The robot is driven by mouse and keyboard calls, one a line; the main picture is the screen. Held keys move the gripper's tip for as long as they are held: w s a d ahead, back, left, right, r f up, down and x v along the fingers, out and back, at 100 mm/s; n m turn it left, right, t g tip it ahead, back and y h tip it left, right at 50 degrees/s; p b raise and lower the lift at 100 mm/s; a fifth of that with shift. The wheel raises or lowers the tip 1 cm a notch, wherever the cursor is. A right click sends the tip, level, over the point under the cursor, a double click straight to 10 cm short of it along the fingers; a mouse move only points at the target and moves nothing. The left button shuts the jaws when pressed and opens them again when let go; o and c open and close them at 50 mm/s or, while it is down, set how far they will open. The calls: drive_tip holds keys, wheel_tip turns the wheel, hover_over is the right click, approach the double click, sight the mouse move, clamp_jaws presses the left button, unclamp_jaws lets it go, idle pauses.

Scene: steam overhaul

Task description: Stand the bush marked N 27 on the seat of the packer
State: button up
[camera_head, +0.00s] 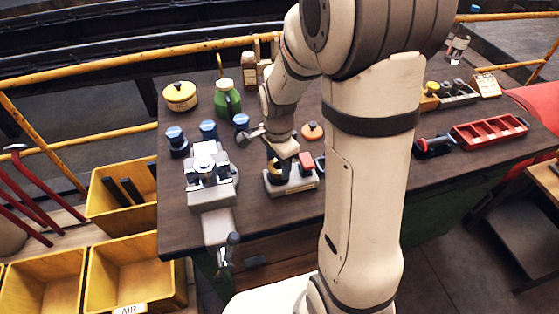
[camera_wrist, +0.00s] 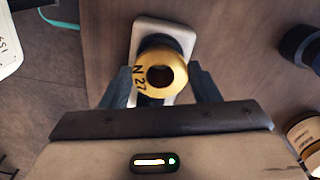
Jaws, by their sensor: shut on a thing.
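The bush marked N 27 (camera_wrist: 160,75) is a brass-yellow ring with a dark bore, its marking facing the wrist camera. My gripper (camera_wrist: 160,88) is shut on it, with one dark finger on each side. In the head view my gripper (camera_head: 284,150) points down over a pale grey block (camera_head: 296,188), where a bit of yellow (camera_head: 275,172) shows. In the wrist view a pale rounded plate (camera_wrist: 150,28) and a dark round part lie under the bush. I take the pale block for the packer. I cannot tell whether the bush touches its seat.
A grey fixture (camera_head: 208,192) stands left of the pale block, with blue-capped jars (camera_head: 177,138) behind it. An orange-topped pot (camera_head: 312,131) is behind. A red tray (camera_head: 490,132) lies far right.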

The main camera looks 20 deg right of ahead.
drive_tip(key=shift+f+b, duration=0.3)
drive_tip(key=shift+f, duration=0.15)
drive_tip(key=o, duration=1.3)
drive_tip(key=shift+r, duration=0.1)
wheel_tip(320, 180, up, 9)
drive_tip(key=p, duration=0.6)
